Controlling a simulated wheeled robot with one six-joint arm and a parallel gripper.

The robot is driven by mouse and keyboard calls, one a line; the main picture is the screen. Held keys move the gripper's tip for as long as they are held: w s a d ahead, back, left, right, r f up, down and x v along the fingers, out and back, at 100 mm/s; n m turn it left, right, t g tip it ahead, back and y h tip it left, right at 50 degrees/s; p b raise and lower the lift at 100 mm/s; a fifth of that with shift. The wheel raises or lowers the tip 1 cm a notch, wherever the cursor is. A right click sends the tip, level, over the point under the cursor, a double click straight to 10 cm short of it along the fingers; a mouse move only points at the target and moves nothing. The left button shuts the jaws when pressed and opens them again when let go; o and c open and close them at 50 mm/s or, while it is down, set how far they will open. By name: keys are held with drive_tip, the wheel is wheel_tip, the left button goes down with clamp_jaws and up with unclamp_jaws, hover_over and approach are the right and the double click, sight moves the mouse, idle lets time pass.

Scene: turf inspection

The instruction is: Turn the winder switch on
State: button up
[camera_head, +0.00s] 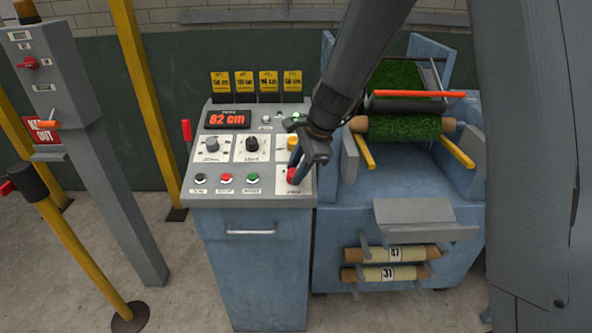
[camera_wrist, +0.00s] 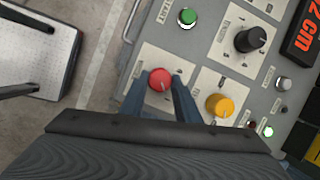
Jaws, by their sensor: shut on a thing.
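A red rotary knob (camera_head: 292,175) sits on a white plate at the lower right of the control panel (camera_head: 232,172). Its small label is too small to read, so I cannot tell from it whether this is the winder switch. My gripper (camera_head: 296,163) reaches down to it from the upper right. In the wrist view the red knob (camera_wrist: 160,78) is between my two blue fingers (camera_wrist: 161,92), which are shut on it. A pale pointer line shows on the knob.
A yellow knob (camera_wrist: 219,105), a black knob (camera_wrist: 249,40) and a green button (camera_wrist: 187,17) are close by. The display (camera_head: 228,119) reads 82 cm. The blue winder machine (camera_head: 400,190) with a green turf roll (camera_head: 403,128) stands right. Yellow posts (camera_head: 147,100) stand left.

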drive_tip(key=shift+m, duration=0.4)
drive_tip(key=o, duration=1)
drive_tip(key=shift+d, duration=0.15)
drive_tip(key=shift+o, duration=0.2)
drive_tip(key=v, duration=0.7)
drive_tip(key=shift+s+r+b, duration=0.15)
drive_tip(key=shift+r+b, duration=0.25)
drive_tip(key=shift+b, duration=0.05)
